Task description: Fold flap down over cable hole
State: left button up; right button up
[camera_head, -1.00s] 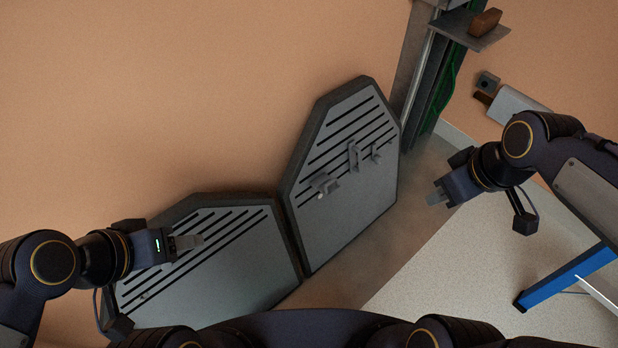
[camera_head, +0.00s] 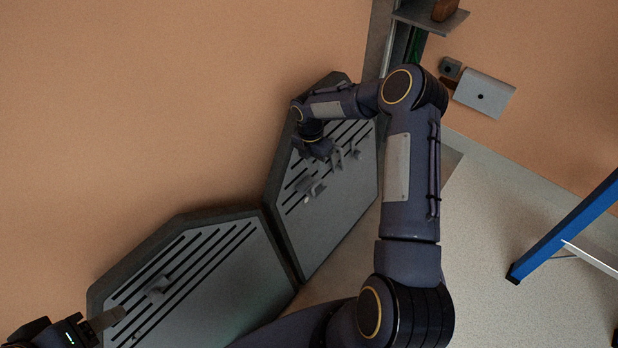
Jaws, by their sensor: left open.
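I cannot tell whether this plate is the flap or where the cable hole is. My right gripper (camera_head: 336,158) is over the right slotted panel (camera_head: 342,205), close to its small grey hooks (camera_head: 354,152). Whether its jaws touch a hook or are open is unclear. My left gripper (camera_head: 106,320) is open at the lower left, in front of the left slotted panel (camera_head: 225,275), below a grey hook (camera_head: 157,287).
A grey shelf (camera_head: 425,17) with a brown block (camera_head: 445,9) juts out at the top. A blue leg with a white strut (camera_head: 565,230) stands at right. The pale floor (camera_head: 500,210) between it and the panels is clear. My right arm crosses the middle of the view.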

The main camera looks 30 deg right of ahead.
jog(key=f, duration=0.6)
jog(key=shift+s+d+f, duration=0.15)
jog(key=shift+s, duration=0.25)
grip_shut()
